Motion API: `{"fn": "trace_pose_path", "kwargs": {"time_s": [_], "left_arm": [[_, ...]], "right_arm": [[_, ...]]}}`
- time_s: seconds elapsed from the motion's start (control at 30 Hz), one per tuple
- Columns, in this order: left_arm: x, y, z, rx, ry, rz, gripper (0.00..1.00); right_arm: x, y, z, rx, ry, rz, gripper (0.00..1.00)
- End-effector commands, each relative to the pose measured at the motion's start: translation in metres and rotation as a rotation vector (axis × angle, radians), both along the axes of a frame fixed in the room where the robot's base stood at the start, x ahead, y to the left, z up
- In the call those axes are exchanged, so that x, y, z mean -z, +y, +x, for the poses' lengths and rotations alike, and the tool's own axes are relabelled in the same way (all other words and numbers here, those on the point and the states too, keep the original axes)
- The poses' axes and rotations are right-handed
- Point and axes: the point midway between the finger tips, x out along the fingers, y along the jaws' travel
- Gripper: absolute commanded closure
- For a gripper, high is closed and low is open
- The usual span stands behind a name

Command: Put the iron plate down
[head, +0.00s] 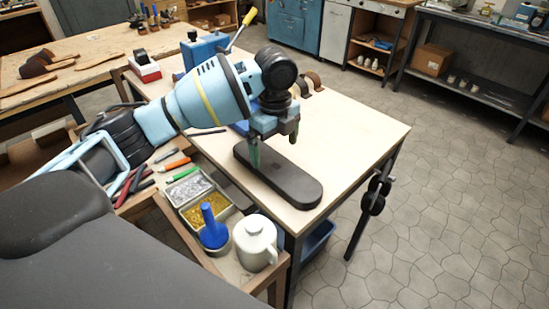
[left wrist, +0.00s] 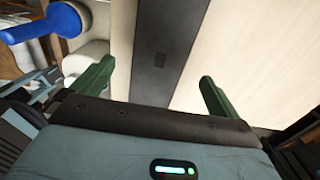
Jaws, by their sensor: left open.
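The iron plate (head: 290,185), a long dark slab with rounded ends, lies flat on the pale worktable (head: 350,140) near its front edge. My left gripper (head: 273,147) is over the far part of the plate, with its green fingers pointing down. In the left wrist view the plate (left wrist: 158,35) runs as a dark strip between the two spread fingers (left wrist: 157,75), with a gap to the right finger. The gripper is open and holds nothing. I cannot tell how near the fingertips are to the tabletop. My right gripper is not in view.
A side tray holds a white jug (head: 256,242), a blue-handled tool (head: 212,227), metal bins (head: 187,190) and several hand tools. A blue device with a yellow lever (head: 205,48) stands at the back of the table. The table's right part is clear.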

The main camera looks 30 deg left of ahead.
Motion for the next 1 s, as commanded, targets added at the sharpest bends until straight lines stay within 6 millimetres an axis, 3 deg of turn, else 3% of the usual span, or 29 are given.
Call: {"fn": "trace_pose_path", "kwargs": {"time_s": [0.2, 0.4, 0.83, 1.0], "left_arm": [[-0.042, -0.001, 0.0, 0.002, -0.003, -0.001, 0.0], [-0.061, 0.0, 0.0, 0.001, 0.0, -0.001, 0.0], [-0.064, 0.0, 0.0, 0.001, 0.002, 0.0, 0.0], [-0.056, -0.005, 0.0, -0.006, -0.002, -0.01, 0.0]], "right_arm": [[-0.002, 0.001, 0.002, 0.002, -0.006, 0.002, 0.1], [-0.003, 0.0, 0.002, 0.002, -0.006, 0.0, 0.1], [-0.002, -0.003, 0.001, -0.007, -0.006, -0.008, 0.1], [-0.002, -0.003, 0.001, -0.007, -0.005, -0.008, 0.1]]}}
